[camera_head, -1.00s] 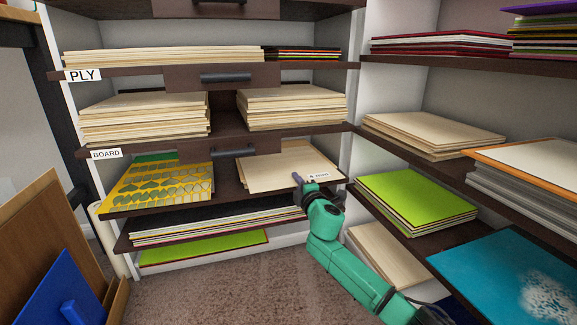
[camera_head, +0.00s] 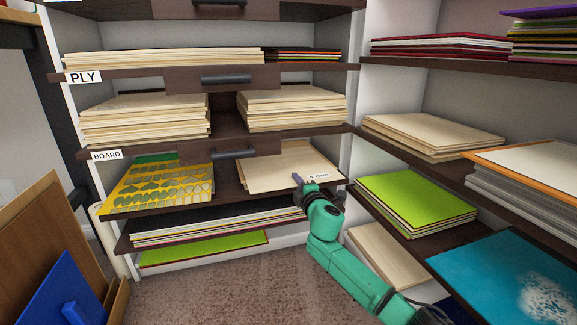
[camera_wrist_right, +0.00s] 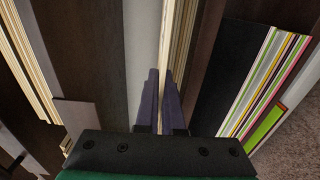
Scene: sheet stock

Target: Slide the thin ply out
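A low stack of pale ply sheets (camera_head: 285,170) lies on the right half of the lower shelf board, with a small white label (camera_head: 318,175) at its front. My right gripper (camera_head: 297,180) is at the front edge of this stack, left of the label. In the right wrist view its two dark purple fingers (camera_wrist_right: 161,80) are close together, with a narrow pale strip between them. The ply edges (camera_wrist_right: 182,40) run beside the fingertips. I cannot tell whether the fingers press on a sheet. My left gripper is not in view.
Pale board stacks (camera_head: 290,108) sit on the shelf above, and coloured sheets (camera_head: 215,224) lie below. A yellow patterned sheet (camera_head: 160,187) is to the left. Side shelves hold a green stack (camera_head: 415,200) at right. The carpet (camera_head: 230,290) in front is clear.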

